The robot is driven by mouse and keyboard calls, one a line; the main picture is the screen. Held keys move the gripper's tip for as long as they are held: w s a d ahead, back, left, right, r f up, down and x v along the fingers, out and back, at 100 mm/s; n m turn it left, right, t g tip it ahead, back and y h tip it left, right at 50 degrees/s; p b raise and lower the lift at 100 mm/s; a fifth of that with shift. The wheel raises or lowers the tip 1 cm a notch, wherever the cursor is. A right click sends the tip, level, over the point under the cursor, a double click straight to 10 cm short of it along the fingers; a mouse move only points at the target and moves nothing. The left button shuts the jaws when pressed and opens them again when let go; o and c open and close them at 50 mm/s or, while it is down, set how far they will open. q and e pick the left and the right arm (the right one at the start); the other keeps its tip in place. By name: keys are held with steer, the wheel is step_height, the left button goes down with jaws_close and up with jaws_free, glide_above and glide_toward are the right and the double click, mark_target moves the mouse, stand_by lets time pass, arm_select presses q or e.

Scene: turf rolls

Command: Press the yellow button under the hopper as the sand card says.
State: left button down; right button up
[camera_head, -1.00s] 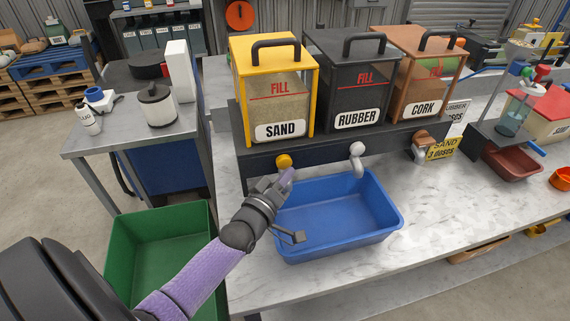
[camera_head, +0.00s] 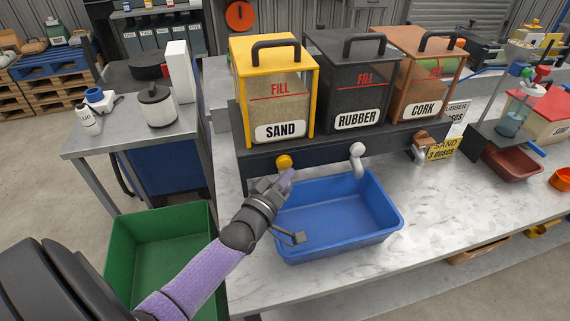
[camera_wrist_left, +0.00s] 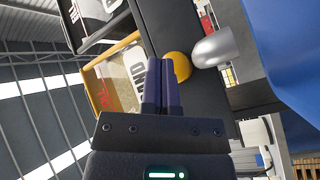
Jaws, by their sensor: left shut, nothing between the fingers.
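The yellow button (camera_head: 284,161) is on the front of the dark base under the yellow SAND hopper (camera_head: 272,92). It also shows in the left wrist view (camera_wrist_left: 178,66). My left gripper (camera_head: 287,178) is shut and empty, its tips just below the button in the head view. In the left wrist view the fingertips (camera_wrist_left: 161,66) overlap the button's edge; I cannot tell whether they touch it. The yellow sand card (camera_head: 441,149) reads "SAND 3 DOSES" and stands at the right end of the base. My right gripper is not in view.
A blue tray (camera_head: 390,222) sits below a silver button or spout (camera_head: 357,152) on the bench. RUBBER (camera_head: 358,95) and CORK (camera_head: 425,85) hoppers stand to the right. A green bin (camera_head: 128,240) is at the left. Bare marble lies right of the tray.

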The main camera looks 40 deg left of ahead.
arm_select(q)
steer(key=shift+w+a, duration=0.1)
stand_by(0.7)
steer(key=shift+w+a, duration=0.15)
steer(key=shift+a, duration=0.1)
steer(key=shift+w+a+b, duration=0.4)
steer(key=shift+a, duration=0.05)
stand_by(0.8)
steer(key=shift+s+d+r, duration=0.1)
steer(key=shift+d, duration=0.05)
stand_by(0.6)
steer(key=shift+s+d+p, duration=0.3)
steer(key=shift+d+p, duration=0.05)
steer(key=shift+p, duration=0.15)
steer(key=shift+s+d, duration=0.25)
